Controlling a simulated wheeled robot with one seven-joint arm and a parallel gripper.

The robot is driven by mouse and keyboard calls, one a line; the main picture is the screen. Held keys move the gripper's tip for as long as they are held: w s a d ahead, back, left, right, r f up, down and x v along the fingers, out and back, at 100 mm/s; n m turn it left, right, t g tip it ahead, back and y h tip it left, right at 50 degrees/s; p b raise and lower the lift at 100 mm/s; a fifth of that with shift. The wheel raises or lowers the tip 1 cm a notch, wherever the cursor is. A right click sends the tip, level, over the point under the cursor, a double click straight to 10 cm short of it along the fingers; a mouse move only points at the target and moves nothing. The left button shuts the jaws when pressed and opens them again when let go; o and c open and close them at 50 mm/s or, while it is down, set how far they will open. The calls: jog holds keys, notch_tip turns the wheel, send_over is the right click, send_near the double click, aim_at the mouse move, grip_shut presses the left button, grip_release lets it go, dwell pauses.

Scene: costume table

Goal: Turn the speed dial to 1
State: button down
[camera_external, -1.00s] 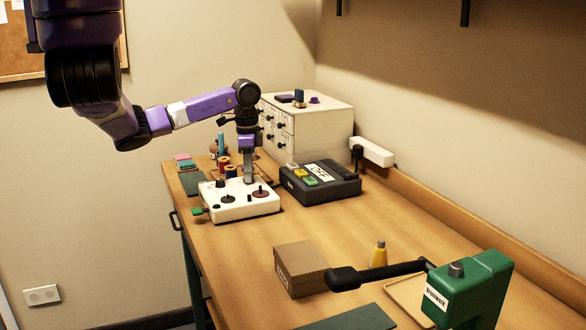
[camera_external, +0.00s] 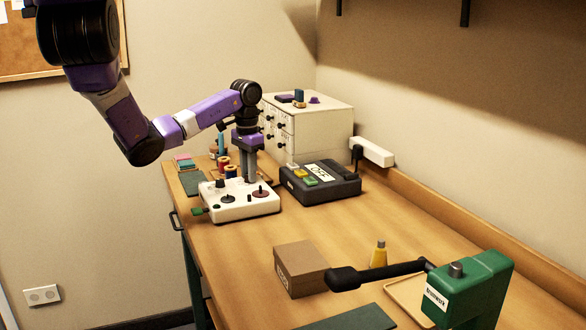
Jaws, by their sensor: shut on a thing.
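A white control box (camera_external: 238,210) sits on the table at the left, with several knobs and dials on its top.
A black switch box (camera_external: 345,188) stands close to the right of the control box. Behind are a white drawer cabinet (camera_external: 325,132) and thread spools (camera_external: 224,164). A cardboard box (camera_external: 300,265) and a green machine (camera_external: 474,286) are nearer. The middle of the table is clear.

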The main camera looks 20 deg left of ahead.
jog(key=shift+n, duration=0.5)
jog(key=c, duration=1.1)
grip_release()
jog(key=shift+c, duration=0.2)
jog(key=shift+r, duration=0.1)
notch_tip(320, 180, up, 7)
jog(key=shift+w+a+f, duration=0.1)
jog(key=shift+r, duration=0.45)
